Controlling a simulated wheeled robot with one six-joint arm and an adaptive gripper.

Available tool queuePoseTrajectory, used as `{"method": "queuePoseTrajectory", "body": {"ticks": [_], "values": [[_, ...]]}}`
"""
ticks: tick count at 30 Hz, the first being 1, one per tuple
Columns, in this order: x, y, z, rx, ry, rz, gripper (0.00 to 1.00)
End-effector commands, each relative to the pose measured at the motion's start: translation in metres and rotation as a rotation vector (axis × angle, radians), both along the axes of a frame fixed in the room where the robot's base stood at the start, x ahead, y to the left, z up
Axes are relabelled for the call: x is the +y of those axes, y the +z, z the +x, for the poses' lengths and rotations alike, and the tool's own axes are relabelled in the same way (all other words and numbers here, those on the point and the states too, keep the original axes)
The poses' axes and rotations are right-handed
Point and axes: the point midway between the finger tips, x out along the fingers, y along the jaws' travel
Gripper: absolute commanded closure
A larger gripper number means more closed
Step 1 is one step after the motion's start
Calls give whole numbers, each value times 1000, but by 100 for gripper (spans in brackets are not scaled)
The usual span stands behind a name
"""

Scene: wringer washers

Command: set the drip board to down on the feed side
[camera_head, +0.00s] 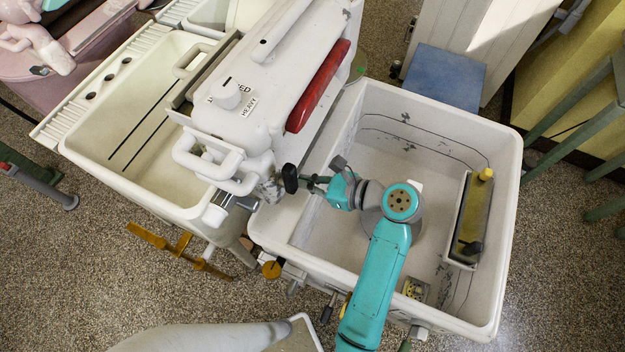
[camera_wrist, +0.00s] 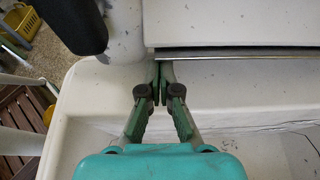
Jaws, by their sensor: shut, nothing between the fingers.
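The white wringer head (camera_head: 270,85), with a red bar and a dial, spans the two tubs. I cannot tell for certain which part is the drip board or which way it tilts. A thin metal-edged strip (camera_wrist: 235,54) under the wringer's white body shows in the wrist view and may be its edge. My gripper (camera_head: 308,181) is shut and empty, low by the wringer's near end, over the right tub's rim area. In the wrist view its fingertips (camera_wrist: 158,72) meet just below the strip's left end; contact is unclear. A black handle grip (camera_head: 290,178) is close beside the fingertips.
The right tub (camera_head: 505,210) holds a dark and yellow trough-like piece (camera_head: 470,215) along its right wall. The left tub (camera_head: 110,130) is beyond the wringer. White looped pipes (camera_head: 215,165) are left of my gripper. A blue panel (camera_head: 445,77) stands behind.

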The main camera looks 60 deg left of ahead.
Motion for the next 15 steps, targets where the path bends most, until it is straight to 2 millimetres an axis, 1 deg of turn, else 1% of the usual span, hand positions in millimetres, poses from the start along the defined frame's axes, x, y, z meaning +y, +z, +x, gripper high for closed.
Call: {"method": "queuePoseTrajectory", "body": {"ticks": [9, 15], "values": [[1, 1, 0, -9, 3, -8, 100], [2, 9, -2, -95, 13, -103, 100]]}}
